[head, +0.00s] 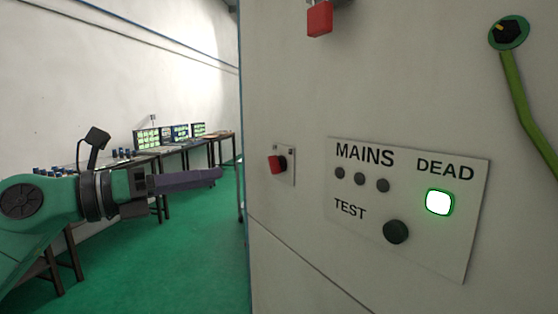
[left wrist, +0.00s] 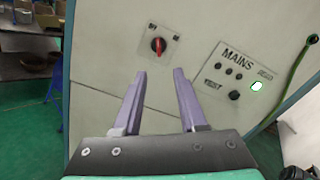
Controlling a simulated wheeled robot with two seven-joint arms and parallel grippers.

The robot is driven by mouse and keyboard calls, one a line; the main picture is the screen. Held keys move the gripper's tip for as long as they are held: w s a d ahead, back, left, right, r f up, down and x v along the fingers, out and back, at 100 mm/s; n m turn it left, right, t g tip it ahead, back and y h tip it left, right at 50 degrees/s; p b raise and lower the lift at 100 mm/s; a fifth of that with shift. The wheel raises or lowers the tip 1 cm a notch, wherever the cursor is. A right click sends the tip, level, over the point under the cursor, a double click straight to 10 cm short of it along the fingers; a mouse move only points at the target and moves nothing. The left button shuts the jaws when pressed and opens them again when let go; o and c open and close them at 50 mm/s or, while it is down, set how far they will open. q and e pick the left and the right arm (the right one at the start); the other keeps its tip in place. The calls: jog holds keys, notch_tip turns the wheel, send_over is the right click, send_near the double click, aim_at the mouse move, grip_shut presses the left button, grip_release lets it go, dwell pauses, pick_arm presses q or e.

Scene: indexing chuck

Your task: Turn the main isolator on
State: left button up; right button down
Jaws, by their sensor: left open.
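The isolator is a red knob (head: 277,164) on a small plate on the pale cabinet front, left of the MAINS panel. In the left wrist view the red knob (left wrist: 158,45) stands about upright in a dark ring; the small labels above it are too blurred to read surely. My left gripper (head: 220,174) is left of the knob in the head view, apart from it. In the left wrist view its two purple fingers (left wrist: 159,72) are spread and empty, with the knob showing beyond the gap between their tips. My right gripper is not in view.
The MAINS panel (head: 408,205) has three dark lamps, a dark TEST button (head: 396,231) and a lit DEAD lamp (head: 439,202). A red block (head: 319,18) hangs above. Benches with screens stand behind my left arm.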

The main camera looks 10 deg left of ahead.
aim_at(270, 166)
pick_arm(q)
jog(key=p+x, duration=0.3)
jog(key=x, duration=0.1)
jog(key=p+x, duration=0.2)
jog(key=x, duration=0.1)
jog(key=r+p+x, duration=0.1)
jog(key=p+x, duration=0.2)
jog(key=x, duration=0.1)
jog(key=shift+w+d+p, duration=0.1)
jog(key=shift+w+p, duration=0.2)
jog(key=shift+w+d+f, duration=0.15)
jog(key=shift+w+f, duration=0.05)
jog(key=shift+w, duration=0.05)
jog(key=shift+f, duration=0.1)
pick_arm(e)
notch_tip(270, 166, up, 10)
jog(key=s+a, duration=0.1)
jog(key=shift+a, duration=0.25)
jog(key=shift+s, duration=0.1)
pick_arm(q)
grip_shut()
